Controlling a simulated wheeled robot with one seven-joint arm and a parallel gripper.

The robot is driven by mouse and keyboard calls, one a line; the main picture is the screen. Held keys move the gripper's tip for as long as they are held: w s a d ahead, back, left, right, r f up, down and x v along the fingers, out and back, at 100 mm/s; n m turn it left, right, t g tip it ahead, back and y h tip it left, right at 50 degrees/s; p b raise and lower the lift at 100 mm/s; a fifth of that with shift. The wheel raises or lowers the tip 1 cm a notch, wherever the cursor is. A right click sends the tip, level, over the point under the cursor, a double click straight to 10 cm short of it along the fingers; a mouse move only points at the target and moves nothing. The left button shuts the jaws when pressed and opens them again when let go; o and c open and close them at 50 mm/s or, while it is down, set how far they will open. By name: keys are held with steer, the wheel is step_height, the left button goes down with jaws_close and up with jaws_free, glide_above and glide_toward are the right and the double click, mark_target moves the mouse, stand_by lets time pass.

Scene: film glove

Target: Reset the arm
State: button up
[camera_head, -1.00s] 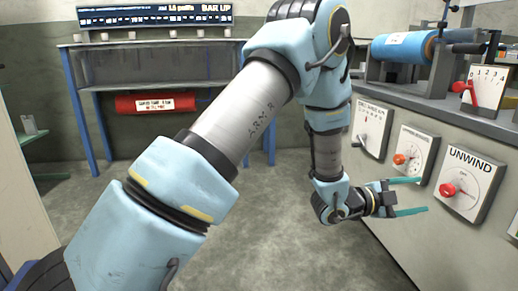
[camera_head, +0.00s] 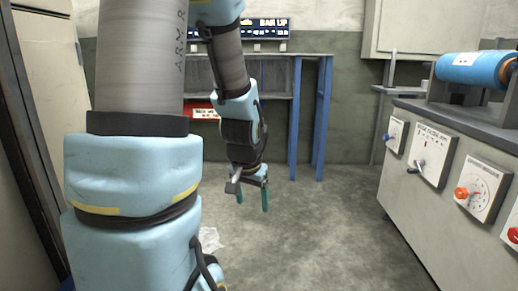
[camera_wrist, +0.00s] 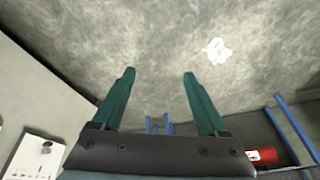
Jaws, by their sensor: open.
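My gripper (camera_head: 252,199) hangs at the end of my light blue and grey arm, in the middle of the head view. Its two teal fingers point down over the bare floor. In the wrist view the gripper (camera_wrist: 159,82) shows both fingers wide apart with nothing between them. It is open and empty, apart from the machine panels and the bench. My arm's upper links hide part of the left side and the bench.
A machine cabinet (camera_head: 415,190) with dials and a blue roller (camera_head: 473,69) stands at the right. White scrap (camera_wrist: 217,51) lies on the floor. Floor between is clear.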

steer(key=s+a+r+n+g, duration=0.1)
steer(key=s+a+n+g, duration=0.15)
steer(key=s+a, duration=0.3)
step_height(320, 180, up, 38)
steer(key=s+n+p, duration=0.1)
steer(key=p, duration=3.7)
steer(key=shift+d+r+y, duration=0.15)
steer(key=shift+d+y, duration=0.1)
steer(key=shift+y, duration=0.05)
steer(key=shift+s, duration=0.1)
